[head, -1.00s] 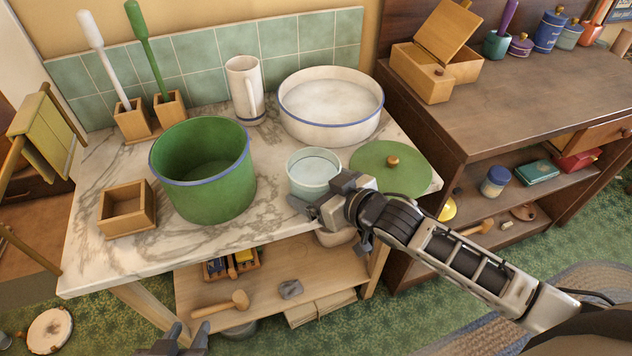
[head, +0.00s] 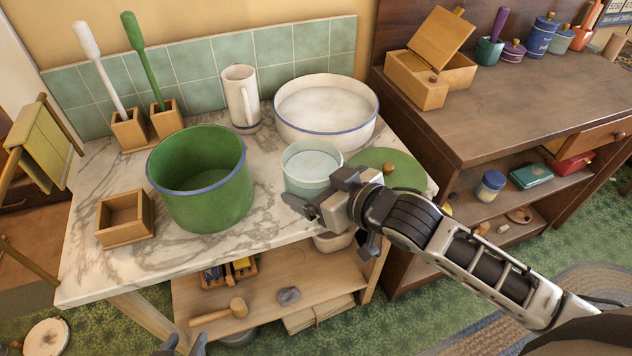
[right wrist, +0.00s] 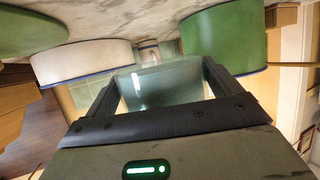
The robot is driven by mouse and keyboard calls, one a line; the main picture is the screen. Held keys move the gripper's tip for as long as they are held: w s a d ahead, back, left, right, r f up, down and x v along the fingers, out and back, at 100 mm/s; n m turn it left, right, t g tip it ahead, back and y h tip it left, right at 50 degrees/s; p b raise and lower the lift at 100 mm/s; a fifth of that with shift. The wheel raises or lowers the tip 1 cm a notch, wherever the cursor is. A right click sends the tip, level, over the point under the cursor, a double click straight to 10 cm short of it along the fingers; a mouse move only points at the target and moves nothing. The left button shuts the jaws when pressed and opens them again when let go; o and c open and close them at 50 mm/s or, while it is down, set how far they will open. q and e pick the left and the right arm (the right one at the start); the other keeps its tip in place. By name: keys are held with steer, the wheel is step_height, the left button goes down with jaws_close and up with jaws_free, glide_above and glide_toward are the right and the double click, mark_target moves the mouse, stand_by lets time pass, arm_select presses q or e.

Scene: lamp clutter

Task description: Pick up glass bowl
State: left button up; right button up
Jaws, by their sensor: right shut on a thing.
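The glass bowl (head: 309,167) is pale, clear and bluish, in front of the white basin. My right gripper (head: 318,200) is shut on the glass bowl at its near side and partly covers it. The bowl looks upright and slightly raised from the marble top; its underside is hidden. In the right wrist view the glass bowl (right wrist: 168,84) sits between the two dark fingers. My left gripper (head: 185,345) shows only at the bottom edge, its fingertips apart and empty.
The large green pot (head: 205,195) stands to the left of the bowl. The white basin (head: 345,139) is close behind it, and a green lid (head: 405,170) lies to its right. A white mug (head: 238,98) and an open wooden box (head: 126,219) also stand on the marble table (head: 100,275).

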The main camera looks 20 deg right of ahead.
arm_select(q)
steer(key=shift+w+a+r+p, duration=0.1)
steer(key=shift+a+r+p, duration=0.1)
steer(key=shift+r+p, duration=0.75)
arm_select(e)
steer(key=s+a+r, duration=0.1)
steer(key=s+r, duration=0.5)
steer(key=s, duration=0.4)
steer(key=shift+s+a+r, duration=0.3)
steer(key=shift+s+a, duration=0.1)
arm_select(q)
steer(key=shift+f, duration=0.25)
